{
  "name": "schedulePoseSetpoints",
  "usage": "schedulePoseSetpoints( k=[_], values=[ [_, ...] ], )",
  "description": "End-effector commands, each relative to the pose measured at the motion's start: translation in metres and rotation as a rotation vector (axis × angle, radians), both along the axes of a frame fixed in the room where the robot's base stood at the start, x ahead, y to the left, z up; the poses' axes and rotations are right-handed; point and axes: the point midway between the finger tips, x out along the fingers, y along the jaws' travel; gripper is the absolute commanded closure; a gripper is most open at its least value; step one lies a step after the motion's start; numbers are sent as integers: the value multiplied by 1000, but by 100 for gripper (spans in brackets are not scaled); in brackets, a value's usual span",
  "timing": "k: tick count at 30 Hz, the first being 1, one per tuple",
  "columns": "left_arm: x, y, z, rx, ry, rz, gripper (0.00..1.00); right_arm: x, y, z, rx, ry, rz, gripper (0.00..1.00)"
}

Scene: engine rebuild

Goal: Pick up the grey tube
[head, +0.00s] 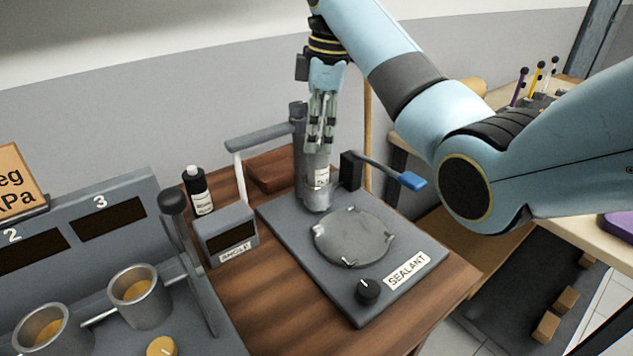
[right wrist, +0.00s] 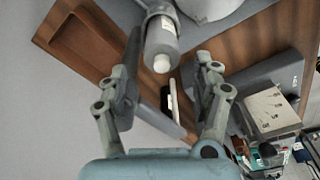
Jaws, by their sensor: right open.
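The grey tube (head: 314,188) stands upright at the back of the sealant station (head: 408,252), a white label on its side. In the right wrist view the tube (right wrist: 161,44) shows its end with a pale tip. My right gripper (head: 319,148) points down at the upper part of the tube and covers some of it. In the right wrist view my right gripper (right wrist: 167,80) is open, its fingers apart with the tube's end beyond the gap between them. I cannot tell whether a finger touches the tube. My left gripper is not in view.
A grey post with a lever arm (head: 262,136) stands close left of the tube. A black block with a blue-ended lever (head: 412,181) is close right. A round plate (head: 354,238) lies in front. A dark bottle (head: 197,190) and a small display box (head: 228,233) stand left.

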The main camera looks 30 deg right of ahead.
Motion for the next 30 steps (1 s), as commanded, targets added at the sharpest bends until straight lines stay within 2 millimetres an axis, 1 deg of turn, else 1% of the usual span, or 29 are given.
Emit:
schedulePoseSetpoints(
  k=[2,7,10,12,15,23,30],
  values=[
    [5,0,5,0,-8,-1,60,0,2,-10,0,3,0,33],
    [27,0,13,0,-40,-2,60,-1,2,-28,0,4,0,33],
    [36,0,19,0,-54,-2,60,-2,3,-44,1,5,0,33],
    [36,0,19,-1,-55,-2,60,-1,4,-55,2,4,-1,33],
    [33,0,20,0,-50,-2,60,0,4,-65,1,2,0,33],
    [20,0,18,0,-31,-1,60,0,5,-68,0,0,0,33],
    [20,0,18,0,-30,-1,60,0,4,-68,0,0,0,65]
  ],
)
